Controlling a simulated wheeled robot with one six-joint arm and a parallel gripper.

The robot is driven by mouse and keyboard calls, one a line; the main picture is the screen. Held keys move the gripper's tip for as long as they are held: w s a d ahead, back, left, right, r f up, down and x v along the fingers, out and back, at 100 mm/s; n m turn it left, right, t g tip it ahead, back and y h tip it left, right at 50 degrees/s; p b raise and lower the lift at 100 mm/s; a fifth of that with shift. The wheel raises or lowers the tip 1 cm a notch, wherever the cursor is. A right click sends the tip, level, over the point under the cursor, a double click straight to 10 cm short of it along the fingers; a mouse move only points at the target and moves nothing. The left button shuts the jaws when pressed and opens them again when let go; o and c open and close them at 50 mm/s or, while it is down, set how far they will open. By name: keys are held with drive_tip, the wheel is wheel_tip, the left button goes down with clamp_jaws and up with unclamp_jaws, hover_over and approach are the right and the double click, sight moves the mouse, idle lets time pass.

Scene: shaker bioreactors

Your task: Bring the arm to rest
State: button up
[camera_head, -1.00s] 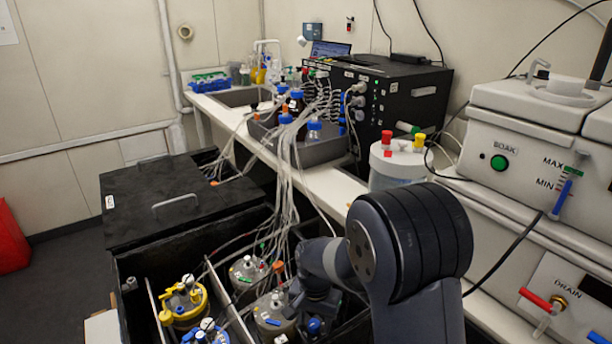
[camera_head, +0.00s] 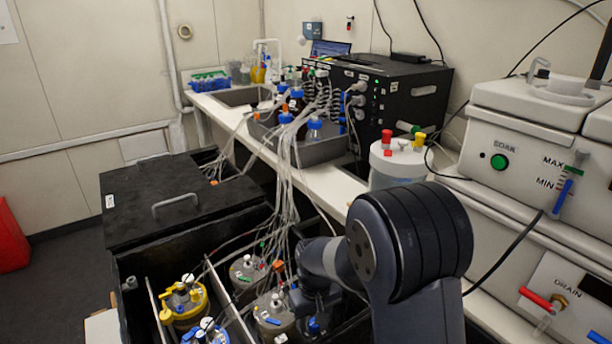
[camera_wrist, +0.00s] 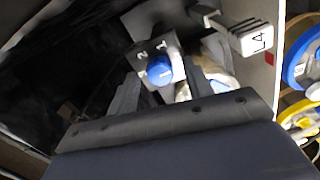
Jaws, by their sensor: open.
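My arm (camera_head: 410,240) reaches down into the open black shaker box, its dark upper joint large at the lower right of the head view. My gripper (camera_wrist: 165,88) is open in the wrist view, its grey fingers partly blurred. A blue round knob (camera_wrist: 159,70) on a grey plate marked 1 and 2 shows between and beyond the fingers. I cannot tell whether the fingers touch it. In the head view the gripper end is low among the vessels, partly hidden by my own arm.
Yellow-ringed (camera_head: 184,302) and blue-ringed (camera_head: 206,332) vessels stand left of the gripper, with grey-lidded vessels (camera_head: 272,315) closer. Many clear tubes (camera_head: 285,190) hang overhead. A white bench (camera_head: 335,190) carries a white tub (camera_head: 398,163).

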drive_tip(key=n, duration=0.5)
drive_tip(key=shift+n, duration=0.3)
drive_tip(key=n, duration=0.5)
drive_tip(key=shift+r, duration=0.1)
idle(0.3)
